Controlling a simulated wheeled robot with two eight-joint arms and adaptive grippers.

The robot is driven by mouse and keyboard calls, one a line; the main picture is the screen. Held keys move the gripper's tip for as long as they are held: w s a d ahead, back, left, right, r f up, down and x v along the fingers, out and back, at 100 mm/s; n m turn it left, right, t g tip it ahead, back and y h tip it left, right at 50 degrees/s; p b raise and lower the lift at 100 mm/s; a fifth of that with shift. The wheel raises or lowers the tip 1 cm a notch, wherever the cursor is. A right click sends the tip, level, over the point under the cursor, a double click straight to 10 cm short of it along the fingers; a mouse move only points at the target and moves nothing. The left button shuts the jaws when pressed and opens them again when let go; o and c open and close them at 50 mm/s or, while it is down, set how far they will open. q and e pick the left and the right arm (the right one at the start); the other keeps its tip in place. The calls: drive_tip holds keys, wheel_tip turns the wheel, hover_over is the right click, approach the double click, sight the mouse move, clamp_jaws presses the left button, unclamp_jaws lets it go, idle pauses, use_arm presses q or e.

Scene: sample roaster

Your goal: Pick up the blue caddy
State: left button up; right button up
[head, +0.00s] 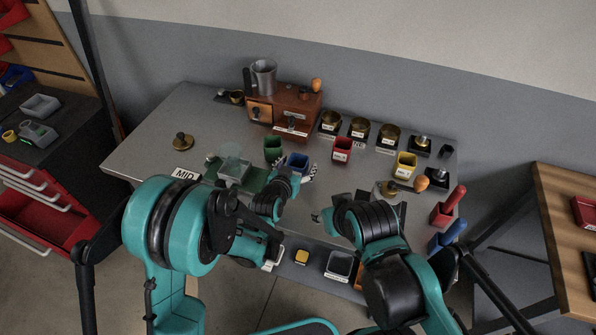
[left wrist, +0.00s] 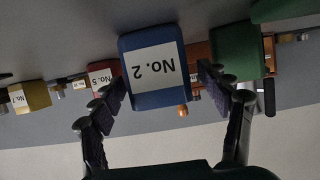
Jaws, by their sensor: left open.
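The blue caddy (head: 297,161) stands upright on the grey bench, between the green caddy (head: 273,148) and the red caddy (head: 342,149). The left wrist view is upside down. There the blue caddy (left wrist: 153,48) bears a white label "No. 2". My left gripper (head: 291,179) is just in front of the blue caddy in the head view. In the left wrist view its open fingers (left wrist: 161,86) are spread to either side of the caddy, with nothing gripped. My right gripper (head: 322,217) is low at the bench's front, mostly hidden by its own arm.
A yellow caddy (head: 404,165) stands farther right. A green mat with a clear container (head: 235,166) lies left of my left gripper. A wooden roaster box (head: 290,107) and several brass cups (head: 359,126) line the back. The bench's left part is mostly free.

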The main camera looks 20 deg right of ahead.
use_arm(q)
drive_tip(key=shift+w+d+f, duration=0.1)
drive_tip(key=shift+w, duration=0.1)
drive_tip(key=c, duration=1.4)
drive_tip(key=shift+r, duration=0.25)
